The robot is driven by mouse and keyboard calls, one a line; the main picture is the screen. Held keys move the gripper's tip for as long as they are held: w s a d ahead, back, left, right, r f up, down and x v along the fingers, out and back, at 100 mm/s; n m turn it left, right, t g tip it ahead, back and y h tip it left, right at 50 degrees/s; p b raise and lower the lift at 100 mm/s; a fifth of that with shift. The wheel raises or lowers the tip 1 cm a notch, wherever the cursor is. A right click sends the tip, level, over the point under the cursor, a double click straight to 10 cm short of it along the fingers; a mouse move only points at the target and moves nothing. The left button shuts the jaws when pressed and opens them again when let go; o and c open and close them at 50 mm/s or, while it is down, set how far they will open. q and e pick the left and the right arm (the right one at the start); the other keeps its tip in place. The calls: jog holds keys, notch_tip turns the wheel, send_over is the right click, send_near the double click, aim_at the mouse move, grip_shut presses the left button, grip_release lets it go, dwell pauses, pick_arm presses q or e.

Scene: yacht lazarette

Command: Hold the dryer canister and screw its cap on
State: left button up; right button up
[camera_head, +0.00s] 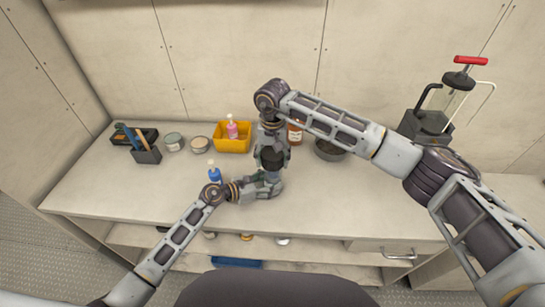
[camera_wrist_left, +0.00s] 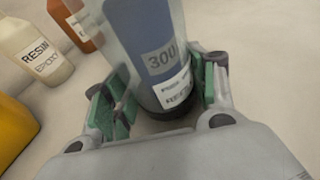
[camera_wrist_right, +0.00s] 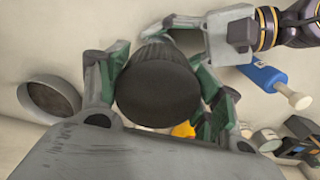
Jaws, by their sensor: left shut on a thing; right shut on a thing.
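The dryer canister (camera_wrist_left: 140,42), clear with a blue filling and a "30U" label, stands between the green-padded fingers of my left gripper (camera_wrist_left: 160,92), which is shut on its lower part. The black ribbed cap (camera_wrist_right: 158,88) fills the middle of the right wrist view. My right gripper (camera_wrist_right: 166,90) is shut around it from above. In the head view my right gripper (camera_head: 271,158) is directly over my left gripper (camera_head: 268,186). The canister's top is hidden, so I cannot tell whether the cap sits on it.
Behind are a yellow bin (camera_head: 233,145), an amber bottle (camera_head: 295,134) and a dark bowl (camera_head: 330,150). Tins (camera_head: 173,142) and a tool caddy (camera_head: 147,155) stand left. A red-handled pump (camera_head: 432,125) stands right. The front right bench is clear.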

jog(key=shift+f, duration=0.65)
dwell(0.8)
pick_arm(q)
jog(key=shift+o, duration=0.9)
jog(key=c, duration=0.7)
pick_arm(e)
jog(key=shift+a+m, duration=0.1)
jog(key=shift+m, duration=0.4)
